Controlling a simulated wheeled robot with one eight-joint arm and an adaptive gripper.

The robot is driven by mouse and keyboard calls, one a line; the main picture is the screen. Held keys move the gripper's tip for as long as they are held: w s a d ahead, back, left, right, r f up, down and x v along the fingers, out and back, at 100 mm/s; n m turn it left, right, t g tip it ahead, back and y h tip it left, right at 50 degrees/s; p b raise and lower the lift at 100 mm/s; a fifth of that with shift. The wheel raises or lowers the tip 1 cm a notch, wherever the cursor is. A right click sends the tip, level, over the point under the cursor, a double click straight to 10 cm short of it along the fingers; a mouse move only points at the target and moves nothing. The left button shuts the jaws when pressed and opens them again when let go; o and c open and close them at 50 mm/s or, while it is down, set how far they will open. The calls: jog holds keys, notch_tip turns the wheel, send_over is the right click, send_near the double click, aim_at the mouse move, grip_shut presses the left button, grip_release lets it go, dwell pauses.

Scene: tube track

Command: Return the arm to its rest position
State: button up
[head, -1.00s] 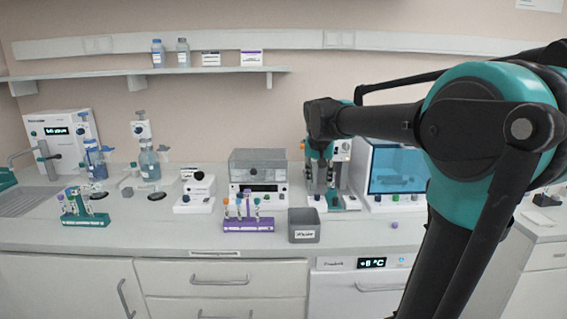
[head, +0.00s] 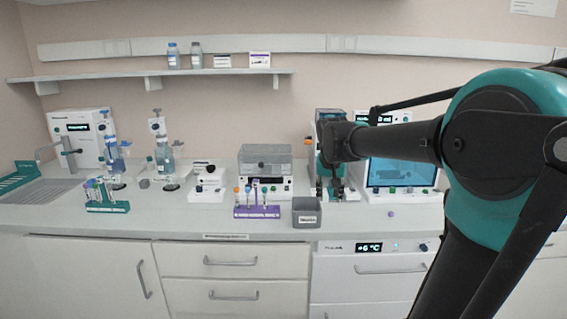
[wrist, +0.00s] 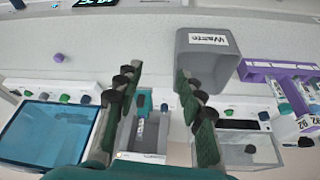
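My gripper (head: 333,196) hangs pointing down over the back of the counter, in front of a tall bench device and behind the grey waste bin. In the wrist view its two dark green padded fingers (wrist: 157,82) stand wide apart with nothing held between them. A device with a light tray and a teal part (wrist: 143,108) shows through the gap, beyond the fingers. In the head view my arm reaches in from the right, and its wrist and fingers hide most of that device.
The grey waste bin (head: 307,211) stands close in front of my gripper. A purple tube rack (head: 257,212) is left of it, a teal rack (head: 108,207) farther left. A blue-windowed device (head: 400,172) stands right. A loose purple cap (head: 391,214) lies on the counter (head: 350,220).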

jog(key=s+d+f+n+y, duration=0.1)
jog(key=s+d+f, duration=0.3)
jog(key=s+f, duration=1.7)
jog(key=shift+s+f+n, duration=0.25)
jog(key=shift+s+n, duration=0.55)
jog(key=shift+s, duration=0.1)
